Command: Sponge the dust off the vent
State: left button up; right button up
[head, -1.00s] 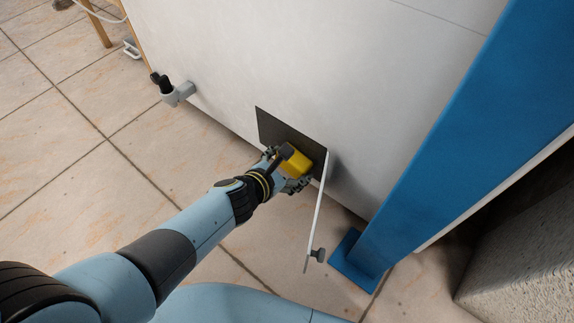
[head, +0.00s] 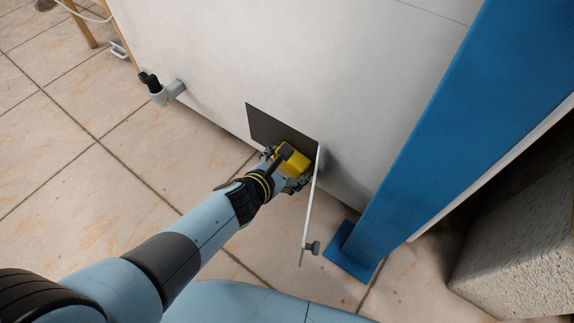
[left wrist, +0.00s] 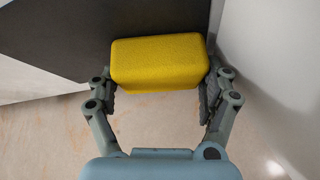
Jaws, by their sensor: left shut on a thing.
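The vent (head: 266,124) is a dark rectangular panel low on the white wall in the head view. It also fills the upper left of the left wrist view (left wrist: 60,42). The yellow sponge (head: 296,162) is at the vent's lower right part. My left gripper (head: 287,168) is shut on the sponge, with a finger on each side of it (left wrist: 158,90). The sponge's far face is hidden, so I cannot tell whether it touches the vent. No dust can be made out. My right gripper is not in view.
A thin white flap (head: 311,212) with a grey knob (head: 313,248) stands open just right of the gripper. A blue post (head: 435,130) with a foot plate is farther right. A grey tap (head: 168,92) sticks out at left. The tiled floor (head: 110,190) at left is clear.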

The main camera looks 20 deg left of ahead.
pick_arm(q)
jog(key=shift+w+a+r, duration=0.35)
jog(key=shift+w+a, duration=0.45)
jog(key=s+a, duration=0.2)
jog(key=s, duration=0.4)
jog(key=shift+f, duration=0.2)
jog(key=shift+s, duration=0.1)
